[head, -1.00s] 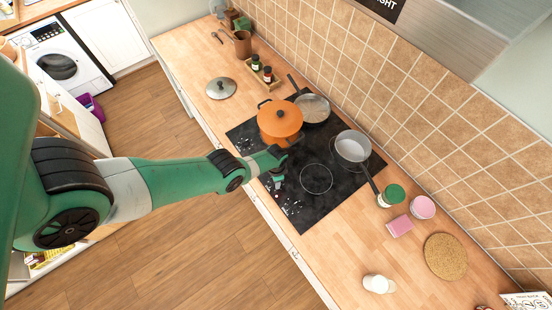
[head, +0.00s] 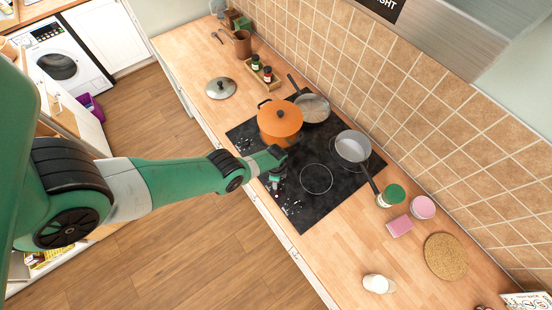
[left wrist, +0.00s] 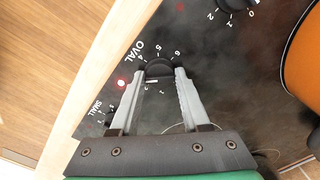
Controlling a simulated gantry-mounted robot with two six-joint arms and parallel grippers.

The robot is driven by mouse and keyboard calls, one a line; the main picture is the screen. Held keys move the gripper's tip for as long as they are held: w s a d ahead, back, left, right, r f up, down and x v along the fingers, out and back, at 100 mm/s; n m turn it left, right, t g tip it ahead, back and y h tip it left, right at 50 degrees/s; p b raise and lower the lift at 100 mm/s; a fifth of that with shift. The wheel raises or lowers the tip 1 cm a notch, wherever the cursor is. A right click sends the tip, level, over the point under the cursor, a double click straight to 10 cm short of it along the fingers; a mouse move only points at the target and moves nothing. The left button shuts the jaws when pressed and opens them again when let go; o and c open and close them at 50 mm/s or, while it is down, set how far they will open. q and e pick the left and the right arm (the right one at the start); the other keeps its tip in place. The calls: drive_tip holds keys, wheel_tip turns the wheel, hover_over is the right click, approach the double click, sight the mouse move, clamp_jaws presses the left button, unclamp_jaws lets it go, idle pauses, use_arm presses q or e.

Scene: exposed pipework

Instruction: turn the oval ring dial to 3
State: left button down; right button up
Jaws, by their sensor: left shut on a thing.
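The oval ring dial (left wrist: 159,68) is a black knob on the dark hob panel, next to the printed word OVAL. Numbers 4, 5, 6 and 1 show around it in the left wrist view; the 3 cannot be made out. A short white mark shows at its near edge, but its exact reading is unclear. My left gripper (left wrist: 160,73) is shut on this dial, one grey finger on each side. In the head view my left gripper (head: 273,182) is at the hob's front edge, and the dial is hidden there.
The hob (head: 295,205) carries an orange pot (head: 280,125) near my left gripper, plus two pans. Another dial (left wrist: 235,4) lies at the top right of the wrist view, and the SMALL dial (left wrist: 110,117) beside the left finger. A red light (left wrist: 121,83) glows nearby.

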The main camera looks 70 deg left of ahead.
use_arm(q)
drive_tip(key=shift+c, duration=1.9)
unclamp_jaws()
